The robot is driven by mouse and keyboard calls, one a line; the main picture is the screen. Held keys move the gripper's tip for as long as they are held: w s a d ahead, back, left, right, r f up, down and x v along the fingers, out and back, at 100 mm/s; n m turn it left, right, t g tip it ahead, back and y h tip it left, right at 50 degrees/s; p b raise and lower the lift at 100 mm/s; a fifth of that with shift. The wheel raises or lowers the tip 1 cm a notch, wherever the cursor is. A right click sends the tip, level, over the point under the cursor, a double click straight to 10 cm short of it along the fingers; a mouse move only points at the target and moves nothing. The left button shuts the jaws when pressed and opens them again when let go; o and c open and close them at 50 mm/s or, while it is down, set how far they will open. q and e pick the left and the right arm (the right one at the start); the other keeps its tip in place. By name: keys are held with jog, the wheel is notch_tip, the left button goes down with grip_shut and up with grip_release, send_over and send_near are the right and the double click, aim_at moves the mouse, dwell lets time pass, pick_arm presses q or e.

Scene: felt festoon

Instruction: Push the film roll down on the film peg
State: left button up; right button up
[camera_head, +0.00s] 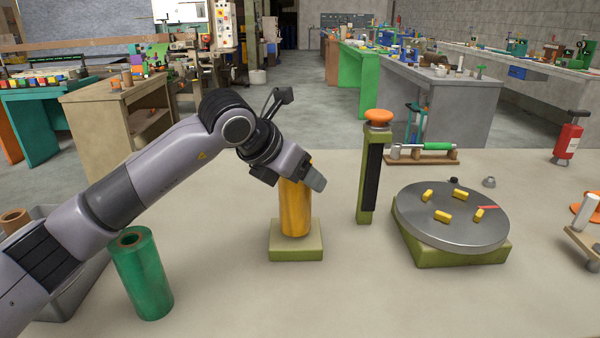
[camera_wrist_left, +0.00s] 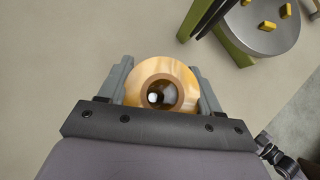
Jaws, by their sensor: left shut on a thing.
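The amber film roll (camera_head: 295,208) stands upright on the green square base (camera_head: 296,251) of the film peg. My left gripper (camera_head: 292,173) is shut on the upper part of the roll. In the left wrist view the roll (camera_wrist_left: 180,80) sits between the two fingers of my left gripper (camera_wrist_left: 162,88). A light peg tip (camera_wrist_left: 154,97) shows inside its brown core. The roll hides the rest of the peg. I cannot tell whether the roll's lower end touches the base. My right gripper is not in view.
A green roll (camera_head: 142,275) stands at the left beside a grey bin (camera_head: 75,300). A green post with an orange knob (camera_head: 378,117) and a round grey turntable (camera_head: 450,228) with several yellow pieces stand to the right. The table front is clear.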

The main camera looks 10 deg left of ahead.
pick_arm(q)
jog(key=shift+f+b, duration=0.45)
jog(key=shift+f, duration=0.15)
jog(key=shift+s+f, duration=0.15)
jog(key=shift+f, duration=0.2)
jog(key=shift+d, duration=0.1)
jog(key=shift+r+p, duration=1.55)
jog(key=shift+r, duration=1.75)
jog(key=shift+b, duration=0.35)
jog(key=shift+f, duration=0.25)
